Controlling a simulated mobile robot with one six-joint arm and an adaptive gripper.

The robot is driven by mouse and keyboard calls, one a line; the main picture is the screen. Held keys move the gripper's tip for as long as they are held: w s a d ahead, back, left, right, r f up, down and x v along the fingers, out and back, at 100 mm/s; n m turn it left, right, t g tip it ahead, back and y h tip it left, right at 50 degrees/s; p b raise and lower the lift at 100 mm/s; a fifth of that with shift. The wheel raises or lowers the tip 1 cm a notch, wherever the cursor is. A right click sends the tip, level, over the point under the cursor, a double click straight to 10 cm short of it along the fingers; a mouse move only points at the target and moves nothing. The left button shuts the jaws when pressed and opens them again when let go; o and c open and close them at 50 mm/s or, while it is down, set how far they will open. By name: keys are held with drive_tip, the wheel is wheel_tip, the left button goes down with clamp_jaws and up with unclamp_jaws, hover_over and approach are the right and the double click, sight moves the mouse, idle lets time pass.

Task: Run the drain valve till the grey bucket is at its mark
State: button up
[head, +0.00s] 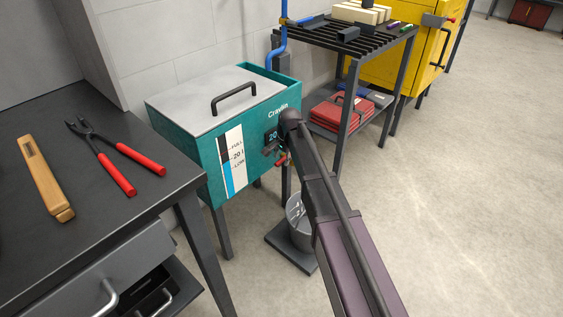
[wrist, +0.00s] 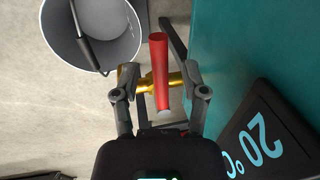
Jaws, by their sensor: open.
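The drain valve is a brass fitting (wrist: 128,76) with a red lever (wrist: 160,72), low on the front of the teal tank (head: 206,160). The lever also shows in the head view (head: 281,161). My gripper (wrist: 158,78) is open, with one finger on each side of the lever; I cannot tell whether either touches it. The grey bucket (head: 300,238) stands upright on a dark plate on the floor, partly hidden by my arm. The wrist view shows its pale inside (wrist: 112,42) and dark handle. I see no water stream, and no mark can be made out.
The tank has a lidded top (head: 205,97), a level gauge (head: 233,160) with blue in its lower part, and a display (wrist: 262,140) reading 20 °C. A workbench (head: 95,215) with pliers stands left, a slatted rack (head: 345,42) behind. Floor at right is clear.

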drive_tip(key=shift+f, duration=0.15)
clamp_jaws()
drive_tip(key=shift+s+a, duration=0.1)
drive_tip(key=shift+a, duration=0.1)
idle(0.3)
